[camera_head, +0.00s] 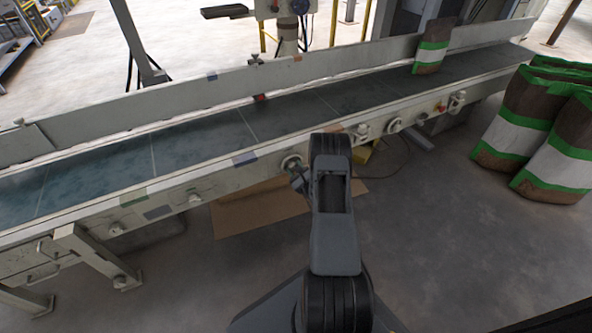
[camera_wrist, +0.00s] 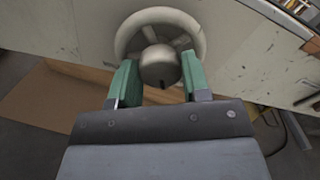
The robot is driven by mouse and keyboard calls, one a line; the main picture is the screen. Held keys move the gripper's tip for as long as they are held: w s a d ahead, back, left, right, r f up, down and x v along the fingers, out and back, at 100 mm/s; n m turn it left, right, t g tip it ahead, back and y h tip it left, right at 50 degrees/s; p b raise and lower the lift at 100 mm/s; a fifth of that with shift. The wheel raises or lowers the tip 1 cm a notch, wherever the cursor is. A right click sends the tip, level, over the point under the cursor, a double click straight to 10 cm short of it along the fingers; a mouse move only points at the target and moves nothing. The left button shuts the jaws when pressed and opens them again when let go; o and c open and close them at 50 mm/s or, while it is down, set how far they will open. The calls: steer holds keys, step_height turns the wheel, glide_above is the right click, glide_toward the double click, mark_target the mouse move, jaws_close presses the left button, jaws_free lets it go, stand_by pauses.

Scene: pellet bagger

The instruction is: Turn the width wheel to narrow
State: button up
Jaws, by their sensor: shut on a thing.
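A pale round handwheel (camera_wrist: 197,33) with a grey hub (camera_wrist: 160,66) sits on the side panel of the conveyor. It fills the upper middle of the wrist view and looks small in the head view (camera_head: 290,160). I cannot read a label that names it as the width wheel. My gripper (camera_wrist: 157,64) has green fingers, one on each side of the hub, shut on the wheel. A dark mark shows low on the hub. In the head view my gripper (camera_head: 298,180) is at the wheel, partly hidden by my arm.
The conveyor belt (camera_head: 200,136) runs across the view, with one bag (camera_head: 432,55) standing on it at the far right. Other knobs (camera_head: 394,125) line its front side. Filled bags (camera_head: 555,150) stand at the right. A cardboard sheet (camera_head: 245,215) lies below.

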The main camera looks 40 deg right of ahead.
stand_by(0.3)
steer(key=o, duration=0.9)
steer(key=shift+s, duration=0.15)
steer(key=s+p, duration=0.1)
steer(key=s, duration=0.3)
steer(key=s+a+p, duration=0.1)
steer(key=s, duration=0.4)
steer(key=s+a+p, duration=0.1)
steer(key=s+p, duration=0.1)
steer(key=s, duration=0.2)
steer(key=shift+s, duration=0.2)
